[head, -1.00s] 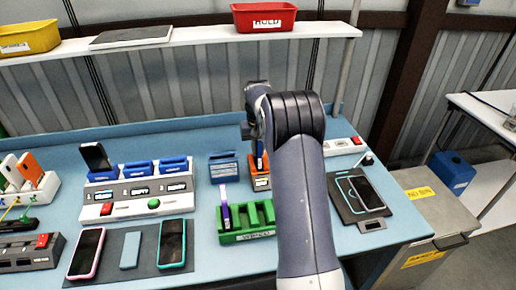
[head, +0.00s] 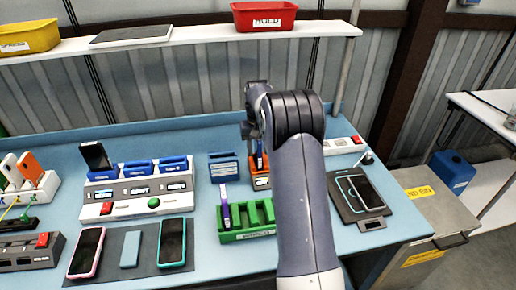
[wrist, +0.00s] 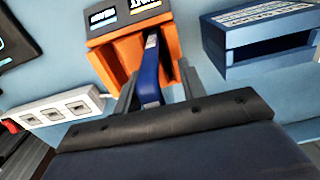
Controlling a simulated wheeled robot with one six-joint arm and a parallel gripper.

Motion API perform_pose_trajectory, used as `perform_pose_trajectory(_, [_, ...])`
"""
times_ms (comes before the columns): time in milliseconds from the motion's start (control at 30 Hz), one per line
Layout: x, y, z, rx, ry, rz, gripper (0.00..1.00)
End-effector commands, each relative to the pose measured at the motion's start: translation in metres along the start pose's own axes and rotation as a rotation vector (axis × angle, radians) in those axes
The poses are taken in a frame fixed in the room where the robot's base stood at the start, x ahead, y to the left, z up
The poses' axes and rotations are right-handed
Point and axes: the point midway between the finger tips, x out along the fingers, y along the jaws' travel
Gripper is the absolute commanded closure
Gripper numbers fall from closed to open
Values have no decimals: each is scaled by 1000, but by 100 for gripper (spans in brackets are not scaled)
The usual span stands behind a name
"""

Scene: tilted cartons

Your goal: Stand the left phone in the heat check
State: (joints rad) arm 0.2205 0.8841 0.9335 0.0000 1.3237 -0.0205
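An orange stand (head: 261,183) with small displays, probably the heat check, is at the back right of the bench; it fills the top middle of the wrist view (wrist: 108,62). A blue phone (wrist: 150,75) stands edge-on in its slot, slightly tilted. My gripper (wrist: 157,78) has one finger on each side of this phone, with gaps visible, so it looks open around it. In the head view my arm partly hides the stand and gripper (head: 258,140). A pink-edged phone (head: 86,252) and a teal-edged phone (head: 172,242) lie on the dark mat at front left.
A blue box (head: 223,167) stands left of the orange stand. A green rack (head: 247,237) holding a purple item is in front. A white charging station (head: 137,202) is at left. A power strip (head: 343,146) and a scale pad holding a phone (head: 362,222) are at right.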

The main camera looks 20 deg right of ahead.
Motion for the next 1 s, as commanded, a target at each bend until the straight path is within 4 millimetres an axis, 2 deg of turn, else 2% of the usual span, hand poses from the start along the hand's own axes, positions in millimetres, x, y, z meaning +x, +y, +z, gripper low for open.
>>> perform_pose_trajectory(167, [-10, 0, -1, 0, 4, 0, 61])
perform_pose_trajectory(600, [-92, 0, -1, 0, 4, 0, 61])
perform_pose_trajectory(800, [-107, 0, 0, 0, 0, 0, 61])
perform_pose_trajectory(1000, [-108, 0, 0, 0, 0, 0, 61])
